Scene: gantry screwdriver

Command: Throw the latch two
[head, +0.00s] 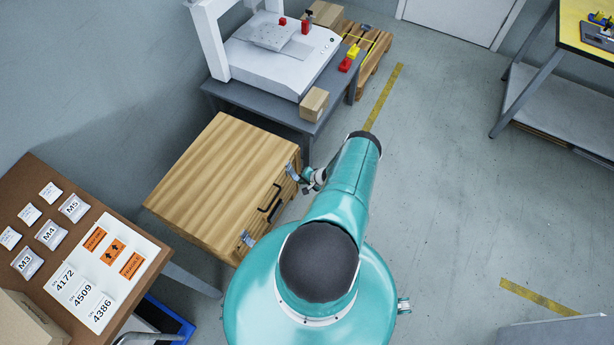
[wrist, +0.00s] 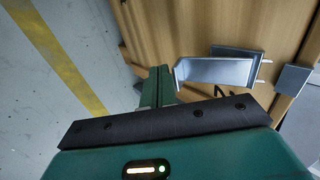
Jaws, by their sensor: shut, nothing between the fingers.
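A wooden crate (head: 215,182) stands on the floor with two metal latches on its right-hand side. The near latch (head: 247,239) is at the crate's lower corner, clear of my arm. The far latch (head: 293,172) is partly hidden by my gripper (head: 306,181). No label shows which one is latch two. In the wrist view, a grey metal latch plate (wrist: 216,72) stands out from the wood, with a separate metal piece (wrist: 292,79) beyond it. My gripper (wrist: 156,90) is shut and empty, just beside the plate; I cannot tell whether they touch.
A black handle (head: 270,199) sits between the latches. A grey table (head: 322,123) with a white gantry machine (head: 280,75) and a small box (head: 313,103) stands close behind the crate. A brown table (head: 22,270) is at left. The floor at right (head: 440,190) is clear.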

